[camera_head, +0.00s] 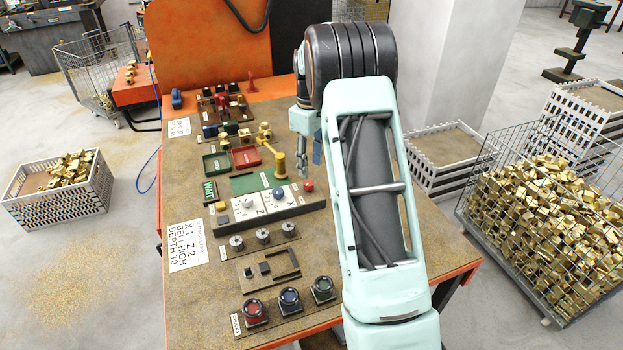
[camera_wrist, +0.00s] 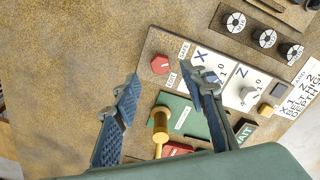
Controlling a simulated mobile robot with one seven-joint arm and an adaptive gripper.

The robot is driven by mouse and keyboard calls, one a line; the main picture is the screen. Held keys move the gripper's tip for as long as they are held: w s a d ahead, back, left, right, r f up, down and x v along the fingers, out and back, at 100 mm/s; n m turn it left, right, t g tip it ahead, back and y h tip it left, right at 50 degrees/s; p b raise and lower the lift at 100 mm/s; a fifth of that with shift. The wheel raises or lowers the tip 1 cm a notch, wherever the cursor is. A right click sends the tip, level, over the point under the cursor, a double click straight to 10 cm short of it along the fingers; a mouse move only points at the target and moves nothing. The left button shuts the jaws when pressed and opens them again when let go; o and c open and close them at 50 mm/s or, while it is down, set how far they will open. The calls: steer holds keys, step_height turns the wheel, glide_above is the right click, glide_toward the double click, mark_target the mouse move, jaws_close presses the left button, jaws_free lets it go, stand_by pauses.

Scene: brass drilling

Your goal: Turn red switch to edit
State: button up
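The red switch (camera_wrist: 160,64) is a small round knob at the end of a light panel, with SAFE and EDIT labels beside it in the wrist view. Which label it points to I cannot tell. In the head view the red switch (camera_head: 308,185) stands at the panel's right end, beside the X dial. My gripper (camera_wrist: 168,88) is open and empty, its two blue fingers spread wide. The switch shows beyond the fingertips, between their lines and apart from them. In the head view my gripper (camera_head: 311,160) hangs above and behind the switch, partly hidden by my arm.
The X dial with a blue knob (camera_head: 278,193) and the Z dial (camera_head: 245,206) sit close by. A yellow upright post (camera_head: 278,165) stands near the green plate (camera_head: 250,183). Trays and small blocks lie farther back. Bare tabletop lies beyond the switch.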

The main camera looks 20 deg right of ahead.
mark_target(311, 184)
step_height(311, 184, down, 7)
steer(key=shift+r+p, duration=0.1)
steer(key=shift+p, duration=0.25)
jaws_close()
